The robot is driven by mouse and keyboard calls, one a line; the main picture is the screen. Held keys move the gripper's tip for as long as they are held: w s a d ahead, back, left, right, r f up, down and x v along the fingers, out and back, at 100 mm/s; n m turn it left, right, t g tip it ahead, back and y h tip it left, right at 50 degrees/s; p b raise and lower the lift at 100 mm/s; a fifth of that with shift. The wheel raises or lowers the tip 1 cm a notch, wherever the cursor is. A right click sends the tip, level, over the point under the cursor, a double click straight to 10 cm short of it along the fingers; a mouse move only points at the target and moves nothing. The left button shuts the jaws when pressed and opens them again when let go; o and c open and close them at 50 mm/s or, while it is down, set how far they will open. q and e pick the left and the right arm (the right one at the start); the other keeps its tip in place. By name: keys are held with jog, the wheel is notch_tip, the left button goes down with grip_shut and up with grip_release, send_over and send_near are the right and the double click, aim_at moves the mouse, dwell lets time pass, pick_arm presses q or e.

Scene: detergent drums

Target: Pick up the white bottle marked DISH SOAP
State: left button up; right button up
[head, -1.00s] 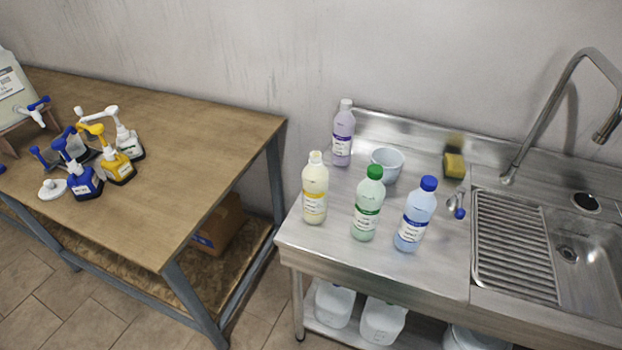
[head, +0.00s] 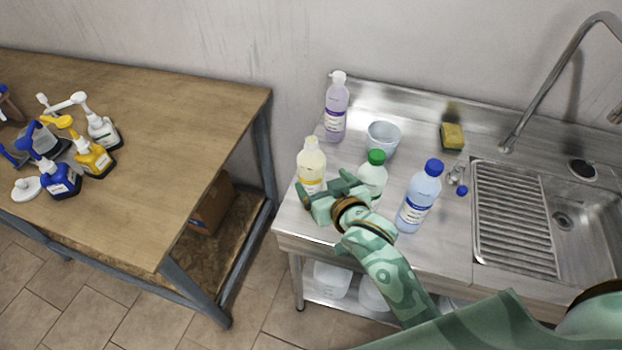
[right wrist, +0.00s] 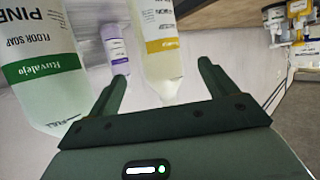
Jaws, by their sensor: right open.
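A whitish-cream bottle (head: 311,160) with a yellow label stands at the left front of the steel counter. Its label is too small to read in the head view; in the right wrist view the same bottle (right wrist: 160,40) shows part of its yellow label, but I cannot read DISH SOAP. My right gripper (head: 322,192) is open and close in front of this bottle, hiding its lower part. In the right wrist view the bottle appears between the two spread fingers (right wrist: 163,70), apparently touching neither. My left gripper is not in view.
A green-capped bottle (head: 372,172) stands close right of my gripper; its label reads FLOOR SOAP PINE in the wrist view (right wrist: 45,70). A blue-capped bottle (head: 420,195), purple bottle (head: 336,108), bowl (head: 383,138) and sponge (head: 452,136) share the counter. Pump bottles stand on the wooden table (head: 190,120).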

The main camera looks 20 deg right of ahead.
aim_at(317, 176)
jog(key=shift+x, duration=1.1)
jog(key=shift+b+x, duration=0.45)
jog(key=shift+x, duration=0.65)
jog(key=x, duration=0.2)
jog(key=b+x, duration=0.1)
jog(key=x, duration=0.1)
jog(key=shift+s+f, duration=0.15)
jog(key=shift+f, duration=0.15)
jog(key=shift+s+r, duration=0.15)
jog(key=shift+s, duration=0.05)
jog(key=shift+c, duration=0.4)
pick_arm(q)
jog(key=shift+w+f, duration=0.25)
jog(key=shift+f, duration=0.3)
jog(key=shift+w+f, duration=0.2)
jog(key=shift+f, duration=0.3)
pick_arm(e)
jog(key=c, duration=1)
